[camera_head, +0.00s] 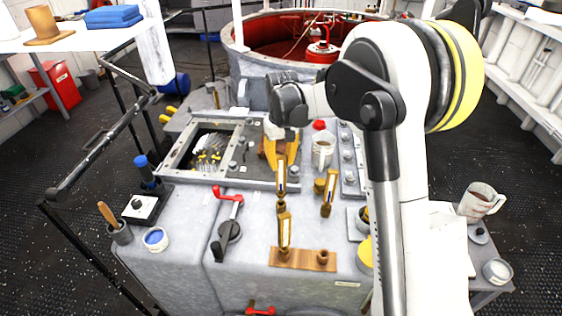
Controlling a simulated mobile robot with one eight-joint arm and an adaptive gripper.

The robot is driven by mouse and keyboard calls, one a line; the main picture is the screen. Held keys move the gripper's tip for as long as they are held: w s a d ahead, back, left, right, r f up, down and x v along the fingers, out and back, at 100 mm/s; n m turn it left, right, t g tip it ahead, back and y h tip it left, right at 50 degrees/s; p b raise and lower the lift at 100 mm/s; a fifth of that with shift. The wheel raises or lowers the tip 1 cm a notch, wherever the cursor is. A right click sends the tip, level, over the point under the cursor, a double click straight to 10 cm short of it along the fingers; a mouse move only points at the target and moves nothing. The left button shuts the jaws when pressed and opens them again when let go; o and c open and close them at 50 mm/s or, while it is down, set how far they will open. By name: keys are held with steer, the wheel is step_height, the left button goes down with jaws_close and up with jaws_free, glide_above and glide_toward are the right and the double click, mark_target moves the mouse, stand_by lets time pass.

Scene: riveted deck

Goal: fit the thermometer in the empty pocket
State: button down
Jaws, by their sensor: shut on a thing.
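My gripper (281,152) points down below my arm's dark wrist, over the middle of the grey console. It is shut on the upper part of a brass thermometer (281,178), which hangs roughly upright; its fingers are small and hard to make out. A wooden-brown block (305,261) lies near the console's front edge. A second brass thermometer (286,231) stands at its left end, and the open pocket (323,257) is at its right end. The held thermometer's lower end overlaps the standing one's top in the picture; I cannot tell the gap. Another brass thermometer (328,192) stands behind the block.
A red-handled lever (229,228) stands left of the block. A framed opening (207,152) is at the left. My arm covers the console's right side.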

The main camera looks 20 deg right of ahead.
steer(key=shift+f+b, duration=1.3)
steer(key=shift+f, duration=0.75)
stand_by(0.5)
steer(key=c, duration=1.1)
jaws_free()
step_height(320, 180, up, 12)
steer(key=shift+s+r, duration=0.1)
steer(key=shift+s, duration=0.05)
